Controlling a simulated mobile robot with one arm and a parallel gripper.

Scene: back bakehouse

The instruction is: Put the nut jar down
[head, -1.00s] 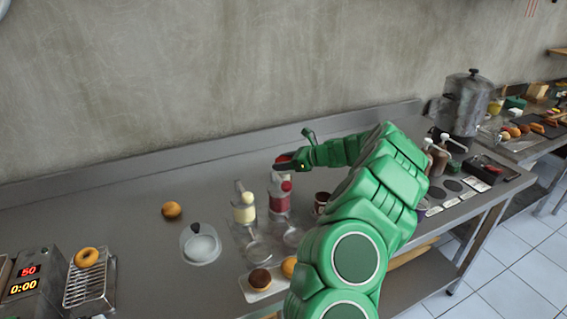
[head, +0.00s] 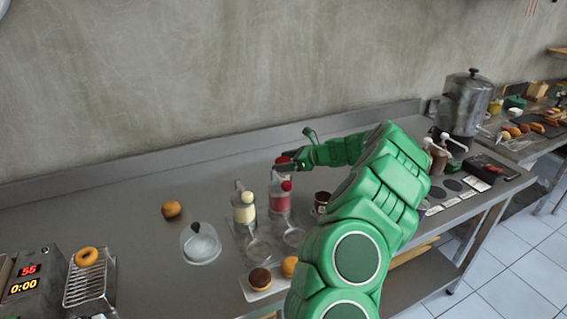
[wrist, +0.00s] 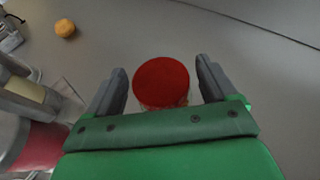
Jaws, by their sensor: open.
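The nut jar has a round red lid, seen from above in the wrist view (wrist: 161,82), and a little of its clear body shows below the lid. It stands between the two fingers of my gripper (wrist: 162,88), with a gap on each side. My gripper is open around it. In the head view the red lid (head: 282,160) shows at the fingertips of my gripper (head: 289,165), behind the bottles. The jar's base is hidden, so I cannot see its contact with the steel counter (head: 130,222).
A red-sauce bottle (head: 280,200) and a cream bottle (head: 243,210) stand just in front. A clear dome (head: 200,245), a bun (head: 171,209) and a tray with doughnuts (head: 259,278) are nearby. The counter behind, toward the wall, is clear.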

